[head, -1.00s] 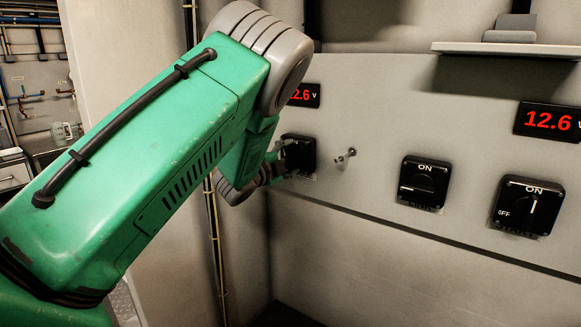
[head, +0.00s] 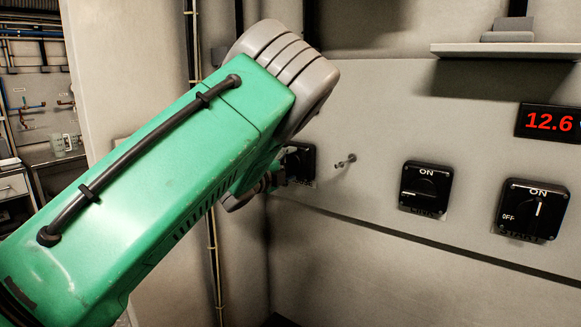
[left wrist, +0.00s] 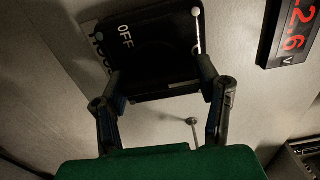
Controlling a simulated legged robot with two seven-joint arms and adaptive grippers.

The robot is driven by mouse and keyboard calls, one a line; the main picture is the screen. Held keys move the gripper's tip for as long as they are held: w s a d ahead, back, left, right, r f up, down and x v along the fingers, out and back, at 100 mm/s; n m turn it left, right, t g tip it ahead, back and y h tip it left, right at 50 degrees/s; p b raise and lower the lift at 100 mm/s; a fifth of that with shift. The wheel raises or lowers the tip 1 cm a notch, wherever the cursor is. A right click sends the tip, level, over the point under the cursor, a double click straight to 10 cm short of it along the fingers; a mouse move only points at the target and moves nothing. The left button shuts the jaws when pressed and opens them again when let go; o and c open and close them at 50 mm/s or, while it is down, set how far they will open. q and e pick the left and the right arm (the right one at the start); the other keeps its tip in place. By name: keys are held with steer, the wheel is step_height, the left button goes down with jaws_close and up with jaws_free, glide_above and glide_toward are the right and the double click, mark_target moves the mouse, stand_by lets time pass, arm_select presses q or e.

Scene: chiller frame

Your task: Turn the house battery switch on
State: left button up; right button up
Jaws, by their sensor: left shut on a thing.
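The house battery switch (head: 304,163) is the black square switch at the left of the panel in the head view, partly behind my left arm. In the left wrist view its black plate (left wrist: 150,40) shows the word OFF, with part of a label reading "HOU" beside it. My left gripper (left wrist: 161,80) has one finger on each side of the dark knob at the plate and is shut on it. The knob is too dark to read its exact angle. In the head view the left gripper (head: 273,181) is mostly hidden behind my green arm. My right gripper is not in view.
A small metal key-like peg (head: 345,161) sticks out just right of the house switch. Two other black switches, the middle one (head: 426,188) and the right one (head: 531,210), are farther right. A red display (head: 548,121) reads 12.6. A shelf (head: 505,49) juts out above.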

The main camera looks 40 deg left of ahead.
arm_select(q)
steer(key=o, duration=1.2)
steer(key=shift+s+f, duration=0.1)
steer(key=shift+f, duration=0.35)
steer(key=shift+c, duration=0.2)
steer(key=shift+a+r, duration=0.15)
steer(key=shift+s, duration=0.35)
steer(key=s+d, duration=0.1)
steer(key=s, duration=1)
steer(key=shift+d, duration=0.15)
